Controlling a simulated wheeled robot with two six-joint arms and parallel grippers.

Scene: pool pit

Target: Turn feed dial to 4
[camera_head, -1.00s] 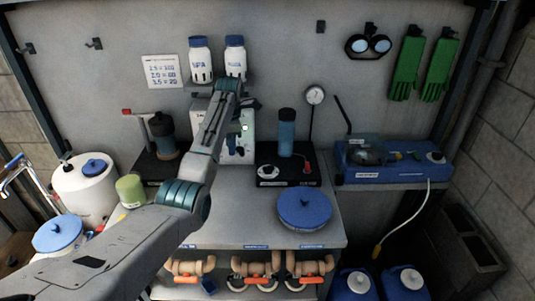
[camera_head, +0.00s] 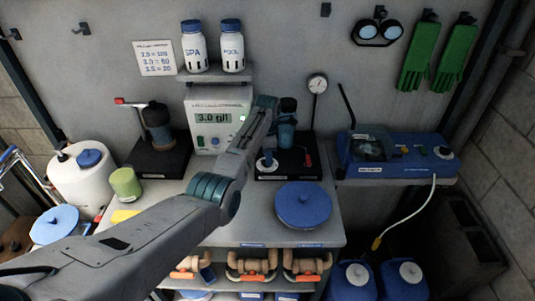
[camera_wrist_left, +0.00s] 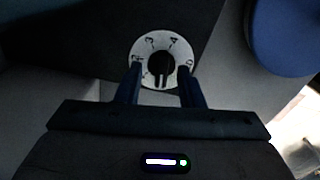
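The feed dial (camera_head: 265,166) sits on the black base of the pump unit on the bench. In the left wrist view the dial (camera_wrist_left: 146,47) is a white disc with black numerals, a 3 and a 4 readable at its far side, and a black knob (camera_wrist_left: 160,66) at its centre. My left gripper (camera_wrist_left: 160,72) is open, its two dark blue fingers on either side of the knob. Contact with the knob cannot be told. In the head view my forearm hides most of the left gripper (camera_head: 268,156). My right gripper is not in view.
A controller box (camera_head: 207,136) reads 3.0 g/l, under a wall chart (camera_head: 155,58). A blue cylinder (camera_head: 286,133) stands behind the dial, a blue round lid (camera_head: 303,206) in front. A blue device (camera_head: 394,155) is at right. Bare bench lies around the lid.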

